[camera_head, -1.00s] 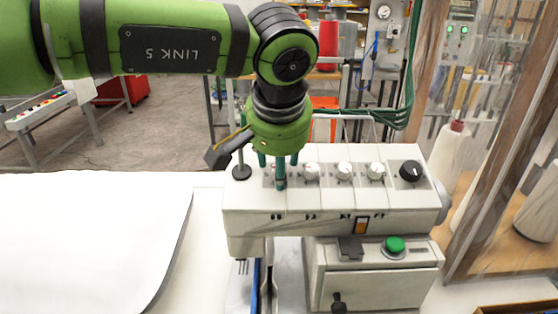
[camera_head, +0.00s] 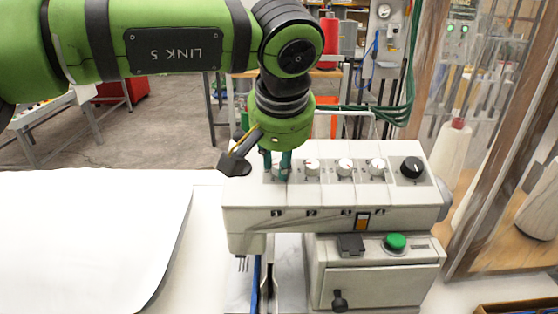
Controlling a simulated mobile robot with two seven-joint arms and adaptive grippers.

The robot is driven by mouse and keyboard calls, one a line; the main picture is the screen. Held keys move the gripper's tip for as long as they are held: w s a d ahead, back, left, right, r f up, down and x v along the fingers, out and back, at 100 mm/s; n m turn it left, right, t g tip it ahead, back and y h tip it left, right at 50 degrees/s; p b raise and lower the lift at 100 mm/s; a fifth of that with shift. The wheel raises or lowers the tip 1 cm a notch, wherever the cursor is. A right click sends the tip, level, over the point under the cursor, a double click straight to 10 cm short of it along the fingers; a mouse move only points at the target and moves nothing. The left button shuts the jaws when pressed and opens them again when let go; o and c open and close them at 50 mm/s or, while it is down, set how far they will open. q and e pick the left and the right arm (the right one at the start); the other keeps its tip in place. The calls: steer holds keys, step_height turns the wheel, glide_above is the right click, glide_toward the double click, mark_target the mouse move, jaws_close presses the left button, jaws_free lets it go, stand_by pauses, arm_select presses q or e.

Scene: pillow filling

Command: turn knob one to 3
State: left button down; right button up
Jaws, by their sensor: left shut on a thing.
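A white machine head (camera_head: 330,222) carries a row of dial knobs along its top. Knob one, the leftmost of the row, is mostly hidden by my left gripper (camera_head: 277,174), which comes down on it from above with its teal fingers shut around it. The number that knob one points to cannot be read. To its right are three visible knobs: a white one (camera_head: 311,168), another white one (camera_head: 344,167), and a third white one (camera_head: 376,167). A larger black knob (camera_head: 412,168) sits at the right end. My right gripper is not in view.
A green button (camera_head: 395,242) and a black switch (camera_head: 350,245) sit on the lower box below the head. A white cloth (camera_head: 90,235) covers the table at left. A wooden-framed clear panel (camera_head: 490,150) with thread cones stands at right.

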arm_select(q)
steer(key=n, duration=0.4)
steer(key=shift+w+n+b, duration=0.1)
steer(key=shift+n+b, duration=0.25)
steer(key=shift+n, duration=0.05)
steer(key=n, duration=0.5)
steer(key=shift+r+y+b, duration=0.1)
steer(key=shift+y+b, duration=0.2)
steer(key=n+g, duration=0.1)
steer(key=n, duration=0.4)
steer(key=shift+w+n+b, duration=0.1)
steer(key=shift+n+b, duration=0.2)
steer(key=shift+n, duration=0.1)
steer(key=n, duration=0.5)
steer(key=shift+b, duration=0.3)
steer(key=shift+n+g, duration=0.3)
steer(key=c, duration=1.1)
jaws_free()
steer(key=shift+a, duration=0.1)
